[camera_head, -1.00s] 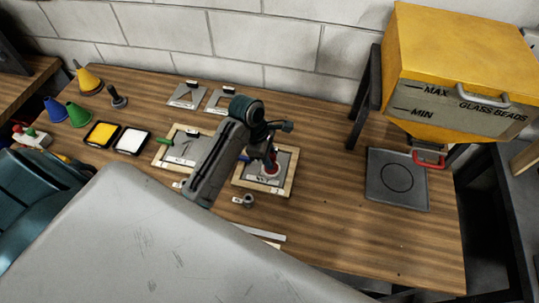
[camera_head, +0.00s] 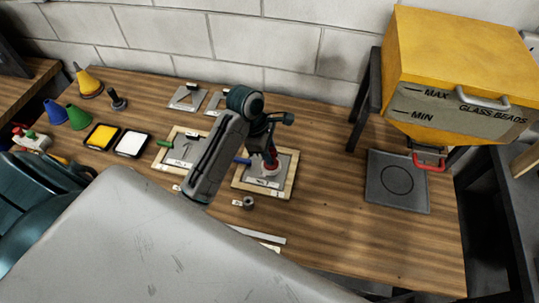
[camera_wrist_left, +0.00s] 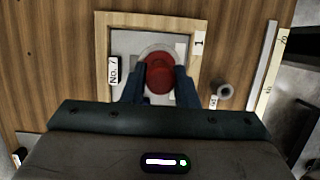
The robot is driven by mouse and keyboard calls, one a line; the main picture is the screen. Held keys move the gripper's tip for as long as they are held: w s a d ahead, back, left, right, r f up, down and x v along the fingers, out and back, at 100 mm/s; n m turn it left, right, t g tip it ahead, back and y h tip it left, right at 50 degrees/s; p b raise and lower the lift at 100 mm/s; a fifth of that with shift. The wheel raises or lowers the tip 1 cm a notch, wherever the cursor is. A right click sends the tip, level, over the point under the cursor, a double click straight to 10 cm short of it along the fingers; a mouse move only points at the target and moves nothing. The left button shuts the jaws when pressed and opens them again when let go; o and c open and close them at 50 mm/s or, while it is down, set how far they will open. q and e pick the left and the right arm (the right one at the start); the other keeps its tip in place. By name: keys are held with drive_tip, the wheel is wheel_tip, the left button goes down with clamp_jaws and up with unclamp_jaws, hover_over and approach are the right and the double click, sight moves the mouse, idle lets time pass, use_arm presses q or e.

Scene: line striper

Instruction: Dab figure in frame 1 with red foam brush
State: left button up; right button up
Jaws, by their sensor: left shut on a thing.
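The red foam brush shows in the head view (camera_head: 271,166) and, as a round red top, in the left wrist view (camera_wrist_left: 159,72). My left gripper (camera_head: 271,157) is shut on it, with one dark finger on each side. The brush is over the middle of wooden frame 1 (camera_head: 291,178), whose rim and "1" label also show in the left wrist view (camera_wrist_left: 103,45). A pale round rim shows around the red top. Whether the brush touches the panel I cannot tell. The brush and fingers hide much of the figure. My right gripper is out of view.
Another wooden frame (camera_head: 163,155) lies to the left, near yellow (camera_head: 102,134) and white (camera_head: 131,142) trays. A small grey ring (camera_head: 248,203) lies in front of frame 1. A dark plate (camera_head: 398,181) lies under the yellow glass-bead hopper (camera_head: 450,70). The table between is clear.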

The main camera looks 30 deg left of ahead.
use_arm(q)
drive_tip(key=shift+r, duration=0.25)
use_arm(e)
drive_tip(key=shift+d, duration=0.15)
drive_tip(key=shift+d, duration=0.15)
use_arm(q)
drive_tip(key=shift+w+a+f, duration=0.2)
drive_tip(key=shift+w+f, duration=0.5)
drive_tip(key=shift+w, duration=0.05)
drive_tip(key=shift+w+a+f, duration=0.2)
drive_tip(key=shift+w+f, duration=0.6)
drive_tip(key=shift+f, duration=0.3)
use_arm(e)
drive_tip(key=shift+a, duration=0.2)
use_arm(q)
drive_tip(key=shift+f, duration=0.15)
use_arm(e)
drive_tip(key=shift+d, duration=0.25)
use_arm(q)
drive_tip(key=shift+f, duration=0.3)
